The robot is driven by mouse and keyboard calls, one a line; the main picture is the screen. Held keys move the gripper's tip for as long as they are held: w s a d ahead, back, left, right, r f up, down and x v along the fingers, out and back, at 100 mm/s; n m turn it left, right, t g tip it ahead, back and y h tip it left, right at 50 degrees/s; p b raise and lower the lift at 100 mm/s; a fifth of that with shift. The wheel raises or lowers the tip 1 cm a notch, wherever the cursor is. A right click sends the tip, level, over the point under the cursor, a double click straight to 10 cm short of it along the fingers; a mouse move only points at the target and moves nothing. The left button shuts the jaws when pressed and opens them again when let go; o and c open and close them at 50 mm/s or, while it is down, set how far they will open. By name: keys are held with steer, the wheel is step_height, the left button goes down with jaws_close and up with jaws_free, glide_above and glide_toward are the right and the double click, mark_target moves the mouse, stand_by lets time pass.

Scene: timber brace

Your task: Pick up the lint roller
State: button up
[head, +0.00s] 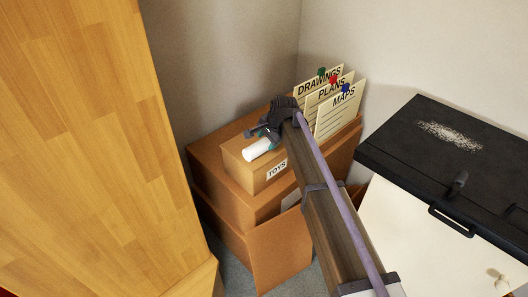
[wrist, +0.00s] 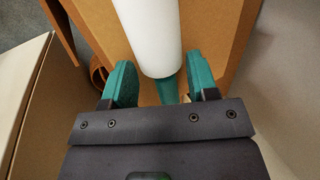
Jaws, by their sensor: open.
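The lint roller has a white cylinder (head: 257,149) and lies on top of a small cardboard box labelled TOYS (head: 243,172). In the wrist view its white roll (wrist: 148,32) runs up out of the frame, and its teal handle (wrist: 168,90) points toward my gripper. My gripper (wrist: 160,82) is open, with one teal finger on each side of the handle and a visible gap on both sides. In the head view my gripper (head: 262,135) is over the box top at the roller's handle end, and the arm hides part of the handle.
Folders marked DRAWINGS, PLANS and MAPS (head: 330,95) stand right behind my gripper. Larger cardboard boxes (head: 230,197) are stacked below. A black-topped cabinet (head: 440,150) with pale specks is at right. A tall wooden panel (head: 80,130) fills the left. Walls close the corner behind.

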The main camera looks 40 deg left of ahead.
mark_target(266, 140)
steer(key=b+x, duration=0.1)
steer(key=x, duration=0.1)
steer(key=shift+f, duration=0.4)
steer(key=shift+r, duration=0.25)
steer(key=c, duration=0.6)
step_height(266, 140, up, 10)
steer(key=p, duration=1)
steer(key=shift+r+p, duration=0.2)
steer(key=shift+p, duration=0.2)
steer(key=shift+f, duration=0.15)
